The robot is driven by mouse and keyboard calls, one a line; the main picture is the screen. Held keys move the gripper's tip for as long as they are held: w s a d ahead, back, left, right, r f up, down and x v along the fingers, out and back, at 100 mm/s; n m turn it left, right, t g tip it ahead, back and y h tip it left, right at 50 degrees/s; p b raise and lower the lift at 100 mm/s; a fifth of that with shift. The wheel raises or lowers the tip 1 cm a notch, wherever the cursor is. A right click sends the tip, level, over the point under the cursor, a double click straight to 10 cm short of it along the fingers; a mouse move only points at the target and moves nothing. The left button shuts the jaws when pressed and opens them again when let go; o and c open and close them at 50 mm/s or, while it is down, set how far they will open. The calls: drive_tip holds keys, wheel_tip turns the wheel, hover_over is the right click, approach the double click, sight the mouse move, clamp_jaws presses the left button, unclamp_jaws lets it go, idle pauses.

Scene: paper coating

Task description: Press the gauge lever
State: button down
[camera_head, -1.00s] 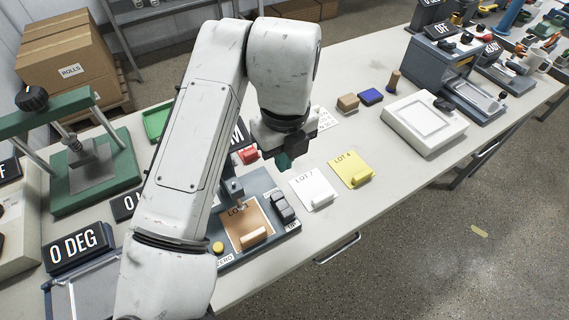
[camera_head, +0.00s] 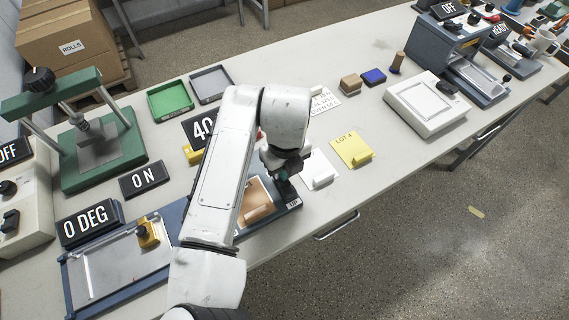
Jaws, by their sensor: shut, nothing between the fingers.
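The gauge is a blue-grey device whose base (camera_head: 268,221) shows beyond my arm, with a tan sheet (camera_head: 257,197) on it. A small label (camera_head: 293,206) sits at its front right corner. My gripper (camera_head: 284,184) is shut and empty, pointing down over the gauge's right side, where the dark lever stands. The gripper mostly hides the lever, so I cannot tell whether they touch or whether the lever is down. My arm hides the gauge's left part. A dark display (camera_head: 203,129) behind it shows a partly covered number starting with 40.
A white card (camera_head: 318,167) and a yellow card (camera_head: 351,149) lie right of the gauge. A white framed box (camera_head: 425,104) stands farther right. Green tray (camera_head: 170,100), green press (camera_head: 100,150) and a metal-topped plate (camera_head: 115,270) stand left. The bench's front edge is close to the gauge.

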drive_tip(key=shift+w+f+b, duration=0.15)
drive_tip(key=shift+f+b, duration=0.4)
drive_tip(key=shift+a+r, duration=0.1)
drive_tip(key=shift+r, duration=0.1)
drive_tip(key=shift+f, duration=0.15)
drive_tip(key=shift+s+d+p, duration=0.55)
drive_tip(key=shift+s+p, duration=0.15)
drive_tip(key=shift+s, duration=0.1)
drive_tip(key=shift+r, duration=0.2)
